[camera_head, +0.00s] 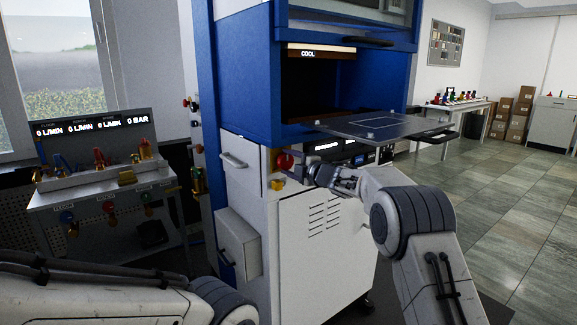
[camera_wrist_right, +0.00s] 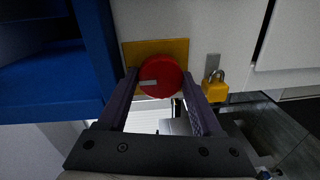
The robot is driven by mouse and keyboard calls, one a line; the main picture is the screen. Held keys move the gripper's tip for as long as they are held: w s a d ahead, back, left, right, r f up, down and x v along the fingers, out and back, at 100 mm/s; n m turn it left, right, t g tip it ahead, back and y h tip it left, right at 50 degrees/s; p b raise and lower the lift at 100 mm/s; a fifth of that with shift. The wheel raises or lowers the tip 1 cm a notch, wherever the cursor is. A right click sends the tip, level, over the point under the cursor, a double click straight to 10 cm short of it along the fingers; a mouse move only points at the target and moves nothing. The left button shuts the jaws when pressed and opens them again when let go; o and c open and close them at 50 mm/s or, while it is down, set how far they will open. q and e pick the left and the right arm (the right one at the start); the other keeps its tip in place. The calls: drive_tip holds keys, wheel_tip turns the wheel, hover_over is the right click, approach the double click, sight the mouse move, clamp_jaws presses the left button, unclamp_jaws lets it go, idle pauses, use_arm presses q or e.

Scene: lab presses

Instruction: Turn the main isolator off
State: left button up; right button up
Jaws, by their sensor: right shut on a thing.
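The main isolator is a round red knob (camera_head: 284,161) on the front of the white and blue press cabinet. In the right wrist view the knob (camera_wrist_right: 166,70) sits on a yellow plate (camera_wrist_right: 178,46), with a grey mark pointing left. My right gripper (camera_head: 312,171) reaches the knob from the right. In the wrist view the two fingers of the right gripper (camera_wrist_right: 160,80) are on either side of the knob, shut on it. A yellow padlock (camera_wrist_right: 215,90) hangs beside the plate; it also shows below the knob in the head view (camera_head: 277,184). My left gripper is out of view.
A press shelf (camera_head: 385,124) juts out above my right gripper. A vented white cabinet door (camera_head: 320,235) lies below. A bench with gauges and valves (camera_head: 100,185) stands at left. The tiled floor at right is open.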

idle(0.3)
drive_tip(key=o, duration=1.4)
